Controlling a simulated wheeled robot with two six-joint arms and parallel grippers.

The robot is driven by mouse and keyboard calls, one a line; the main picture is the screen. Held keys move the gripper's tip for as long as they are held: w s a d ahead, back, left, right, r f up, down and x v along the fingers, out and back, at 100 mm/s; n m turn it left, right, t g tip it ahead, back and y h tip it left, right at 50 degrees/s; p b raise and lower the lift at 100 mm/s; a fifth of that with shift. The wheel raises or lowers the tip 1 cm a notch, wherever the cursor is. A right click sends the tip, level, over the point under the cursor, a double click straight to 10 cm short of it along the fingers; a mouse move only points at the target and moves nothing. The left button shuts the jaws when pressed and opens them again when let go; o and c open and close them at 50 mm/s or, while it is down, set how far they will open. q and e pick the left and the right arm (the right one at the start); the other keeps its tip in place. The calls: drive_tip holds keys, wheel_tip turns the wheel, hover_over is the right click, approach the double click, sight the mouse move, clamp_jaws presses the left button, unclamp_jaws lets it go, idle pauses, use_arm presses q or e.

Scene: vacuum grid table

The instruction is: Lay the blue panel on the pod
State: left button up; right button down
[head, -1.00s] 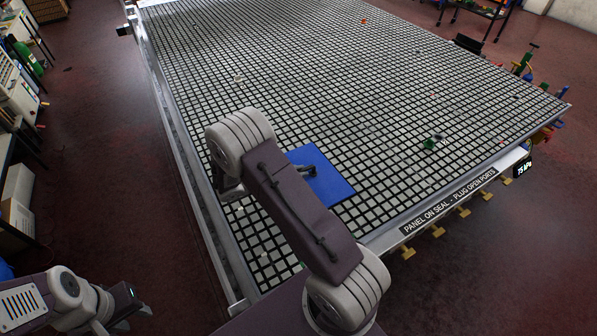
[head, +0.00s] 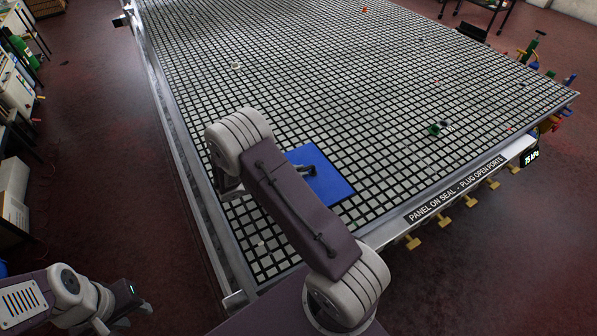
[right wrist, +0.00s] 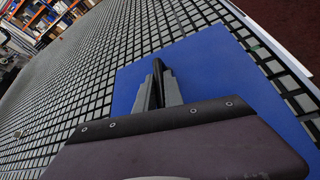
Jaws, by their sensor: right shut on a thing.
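The blue panel (head: 330,178) is a flat blue square over the near left part of the black-and-white grid table, partly hidden by my right arm. My right gripper (head: 308,170) is shut on a dark handle on top of it. In the right wrist view my right gripper (right wrist: 158,85) grips upright on the blue panel (right wrist: 215,75). I cannot tell whether the panel touches the grid. My left gripper (head: 135,314) hangs off the table at the lower left, away from the panel; its finger gap is unclear. I cannot make out which thing is the pod.
The grid table (head: 330,90) is mostly bare. A small green piece (head: 435,129) and a small white piece (head: 236,67) lie on it. Its front edge carries a lettered strip (head: 455,190), a gauge display (head: 530,156) and yellow handles (head: 443,220). Red floor surrounds it.

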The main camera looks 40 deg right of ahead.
drive_tip(key=shift+f+b, duration=0.65)
idle(0.7)
drive_tip(key=c, duration=1.4)
unclamp_jaws()
drive_tip(key=shift+o, duration=0.2)
drive_tip(key=shift+a, duration=0.1)
drive_tip(key=b+v, duration=0.1)
drive_tip(key=v, duration=0.8)
